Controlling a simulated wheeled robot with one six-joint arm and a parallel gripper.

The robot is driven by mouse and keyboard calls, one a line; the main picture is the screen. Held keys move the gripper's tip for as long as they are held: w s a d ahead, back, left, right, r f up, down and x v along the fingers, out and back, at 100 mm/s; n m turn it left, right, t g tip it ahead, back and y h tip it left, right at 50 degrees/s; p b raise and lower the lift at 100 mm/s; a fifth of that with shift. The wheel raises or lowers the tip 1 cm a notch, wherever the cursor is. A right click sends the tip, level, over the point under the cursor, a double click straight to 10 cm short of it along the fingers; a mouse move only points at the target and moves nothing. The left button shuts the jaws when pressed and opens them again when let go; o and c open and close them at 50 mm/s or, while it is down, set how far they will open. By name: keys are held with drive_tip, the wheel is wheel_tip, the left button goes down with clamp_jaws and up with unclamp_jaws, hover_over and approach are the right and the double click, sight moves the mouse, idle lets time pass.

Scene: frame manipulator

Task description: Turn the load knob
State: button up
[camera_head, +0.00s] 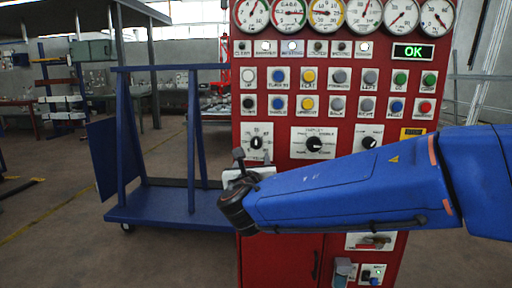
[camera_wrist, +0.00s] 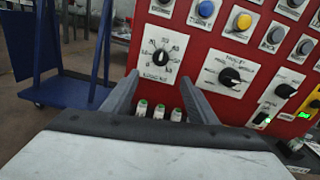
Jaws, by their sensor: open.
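The load knob (camera_wrist: 160,58) is a black rotary knob on a white plate with a numbered scale, on the red panel. Its small label is blurred. It also shows in the head view (camera_head: 257,142), at the left of a row of knobs. My gripper (camera_wrist: 161,80) is open and empty, with its two grey fingers pointing toward the panel. In the wrist view the knob appears between and slightly beyond the fingertips, apart from them. In the head view my gripper (camera_head: 252,157) is just below the knob plate.
A second black knob (camera_wrist: 229,76) is to the right. Several coloured buttons (camera_head: 308,76) and gauges (camera_head: 327,13) are above. Green-tipped white fittings (camera_wrist: 159,110) sit below the knob. A blue cart (camera_head: 170,205) stands left of the panel.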

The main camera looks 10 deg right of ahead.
sight(256, 144)
drive_tip(key=w+d, duration=0.1)
drive_tip(key=w, duration=0.4)
drive_tip(key=w+d, duration=0.1)
drive_tip(key=w, duration=0.9)
drive_tip(key=shift+d, duration=0.4)
drive_tip(key=c, duration=1.1)
